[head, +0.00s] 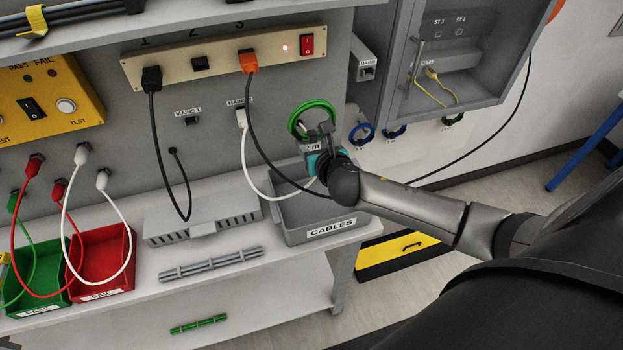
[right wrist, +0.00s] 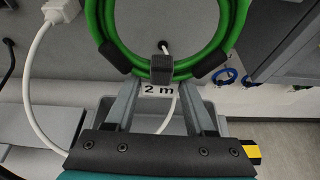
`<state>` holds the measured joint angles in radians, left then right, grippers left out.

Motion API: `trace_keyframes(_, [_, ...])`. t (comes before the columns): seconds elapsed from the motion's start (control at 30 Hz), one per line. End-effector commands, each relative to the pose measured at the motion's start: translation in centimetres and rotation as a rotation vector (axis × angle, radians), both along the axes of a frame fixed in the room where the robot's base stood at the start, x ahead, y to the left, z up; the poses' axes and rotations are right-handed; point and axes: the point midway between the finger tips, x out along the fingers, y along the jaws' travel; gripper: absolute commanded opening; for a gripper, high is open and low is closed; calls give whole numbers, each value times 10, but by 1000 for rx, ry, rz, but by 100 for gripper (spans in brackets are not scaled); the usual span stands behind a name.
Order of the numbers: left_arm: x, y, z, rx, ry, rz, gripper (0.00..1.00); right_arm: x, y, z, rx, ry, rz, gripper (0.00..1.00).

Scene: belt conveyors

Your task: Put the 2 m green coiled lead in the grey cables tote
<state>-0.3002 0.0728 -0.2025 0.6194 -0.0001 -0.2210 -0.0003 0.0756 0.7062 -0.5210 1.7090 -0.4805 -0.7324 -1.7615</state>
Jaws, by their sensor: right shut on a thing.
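The green coiled lead (head: 301,111) is a ring with black ties, held upright. A "2 m" tag hangs below it in the right wrist view, where the coil (right wrist: 235,20) fills the top. My right gripper (head: 318,140) is shut on the lower part of the coil, at a black tie. It holds the coil above and toward the back of the grey cables tote (head: 331,232). The tote stands on the bench with its "CABLES" label facing me. My arm and gripper hide part of its inside. My left gripper is not in view.
A white lead (head: 246,160) and a black lead (head: 262,140) hang from the wall and droop close to the tote. Blue coils (head: 361,134) hang on hooks to the right. A grey slotted box (head: 200,220) stands left of the tote. Red bin (head: 104,262) and green bin are further left.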

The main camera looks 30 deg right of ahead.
Motion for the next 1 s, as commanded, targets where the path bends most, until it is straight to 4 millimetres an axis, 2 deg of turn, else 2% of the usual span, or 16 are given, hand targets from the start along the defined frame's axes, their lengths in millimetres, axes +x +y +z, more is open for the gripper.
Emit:
trace_keyframes(0.03, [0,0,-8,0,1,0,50,0,0,-18,3,0,-3,0])
trace_keyframes(0.2, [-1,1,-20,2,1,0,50,0,0,-52,2,0,-2,0])
trace_keyframes(0.43, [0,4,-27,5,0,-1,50,1,0,-72,2,-2,-2,0])
trace_keyframes(0.6, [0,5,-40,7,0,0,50,0,0,-100,4,-1,-2,0])
trace_keyframes(0.7, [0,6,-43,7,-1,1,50,0,0,-107,1,-1,-2,0])
trace_keyframes(1.0, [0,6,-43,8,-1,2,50,1,0,-107,0,-3,-1,0])
